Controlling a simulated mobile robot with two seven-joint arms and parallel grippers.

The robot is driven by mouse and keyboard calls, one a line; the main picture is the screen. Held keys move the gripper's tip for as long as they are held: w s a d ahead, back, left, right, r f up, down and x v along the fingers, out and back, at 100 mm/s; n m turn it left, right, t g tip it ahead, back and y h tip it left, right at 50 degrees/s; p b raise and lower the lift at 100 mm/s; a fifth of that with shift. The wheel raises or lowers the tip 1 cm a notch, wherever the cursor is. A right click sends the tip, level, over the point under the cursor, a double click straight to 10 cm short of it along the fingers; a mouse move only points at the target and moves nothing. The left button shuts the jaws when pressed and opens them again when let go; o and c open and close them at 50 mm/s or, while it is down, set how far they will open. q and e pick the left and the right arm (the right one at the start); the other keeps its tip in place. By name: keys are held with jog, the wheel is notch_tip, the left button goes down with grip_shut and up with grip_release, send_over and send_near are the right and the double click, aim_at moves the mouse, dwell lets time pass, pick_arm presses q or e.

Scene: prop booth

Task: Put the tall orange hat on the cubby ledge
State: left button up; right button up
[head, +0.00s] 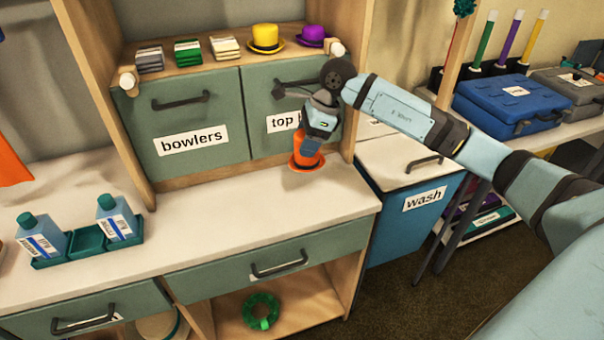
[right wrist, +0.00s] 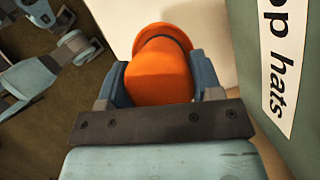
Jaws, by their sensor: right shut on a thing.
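The tall orange hat (head: 308,158) is near the right end of the white counter, in front of the "top hats" door, with its brim down. My right gripper (head: 316,140) points down from above and is shut on the hat's crown. In the right wrist view the orange crown (right wrist: 160,75) sits between both fingers, with the brim beyond. I cannot tell whether the brim touches the counter. The wooden cubby ledge (head: 218,67) runs above the two green doors. My left gripper is not in view.
On the ledge stand a yellow hat (head: 266,38), a purple hat (head: 312,35) and several small stacks (head: 187,52). A teal tray (head: 90,246) with two bottles stands on the counter's left (head: 220,210). The counter's middle is clear. A blue "wash" bin (head: 405,222) stands right.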

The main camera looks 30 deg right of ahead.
notch_tip(320, 180, down, 9)
jog(key=shift+f+b, duration=0.15)
jog(key=shift+b, duration=0.15)
jog(key=shift+f, duration=0.1)
jog(key=o, duration=0.9)
